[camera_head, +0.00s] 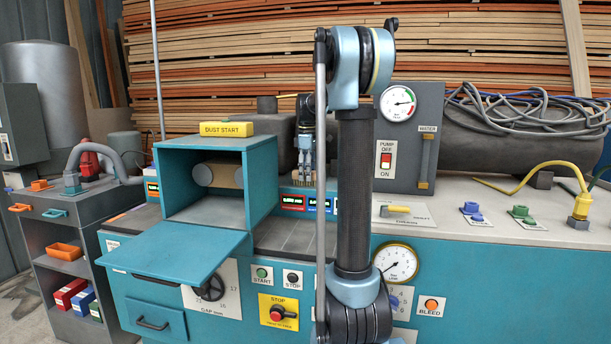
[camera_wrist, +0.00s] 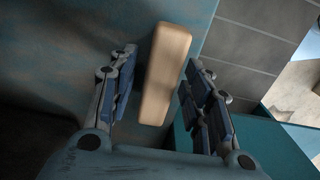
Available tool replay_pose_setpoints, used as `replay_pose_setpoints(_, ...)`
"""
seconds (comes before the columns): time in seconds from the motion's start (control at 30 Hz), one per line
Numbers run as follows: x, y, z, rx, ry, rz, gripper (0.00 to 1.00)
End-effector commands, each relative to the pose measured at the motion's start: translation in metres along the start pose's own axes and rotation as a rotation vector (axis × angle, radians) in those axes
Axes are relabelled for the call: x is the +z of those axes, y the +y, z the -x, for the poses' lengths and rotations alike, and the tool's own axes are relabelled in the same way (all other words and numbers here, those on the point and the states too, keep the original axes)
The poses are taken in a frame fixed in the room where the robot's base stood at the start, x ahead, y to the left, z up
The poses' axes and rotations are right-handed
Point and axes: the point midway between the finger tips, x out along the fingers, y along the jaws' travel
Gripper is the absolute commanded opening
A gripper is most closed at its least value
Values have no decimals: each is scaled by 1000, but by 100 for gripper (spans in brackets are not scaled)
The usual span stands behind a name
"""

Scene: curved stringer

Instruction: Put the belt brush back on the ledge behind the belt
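The belt brush shows in the wrist view as a pale wooden block (camera_wrist: 165,75) lying between my gripper's two fingers (camera_wrist: 160,68). A narrow gap shows on its left, and its right edge is very close to the other finger. The fingers look open around it. In the head view my gripper (camera_head: 305,155) points down behind the machine's front, beside the teal hood. A small tan bristled piece (camera_head: 303,181), likely the brush, is just below the fingertips. What the brush rests on is hard to see. The belt (camera_head: 285,236) is a dark strip in front.
The open teal hood (camera_head: 218,180) with the yellow DUST START box (camera_head: 226,129) stands left of my gripper. The grey pump panel (camera_head: 405,140) stands to the right. Coloured labels (camera_head: 307,203) line the low wall behind the belt. My arm hides part of the middle.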

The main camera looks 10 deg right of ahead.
Motion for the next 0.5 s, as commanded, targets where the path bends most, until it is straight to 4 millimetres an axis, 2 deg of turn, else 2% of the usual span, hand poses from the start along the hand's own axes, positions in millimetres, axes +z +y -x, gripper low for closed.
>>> replay_pose_setpoints(0.3, 0, 0, 2, 0, 0, 1, 46)
replay_pose_setpoints(0.5, -1, 0, 23, 0, 0, 1, 46)
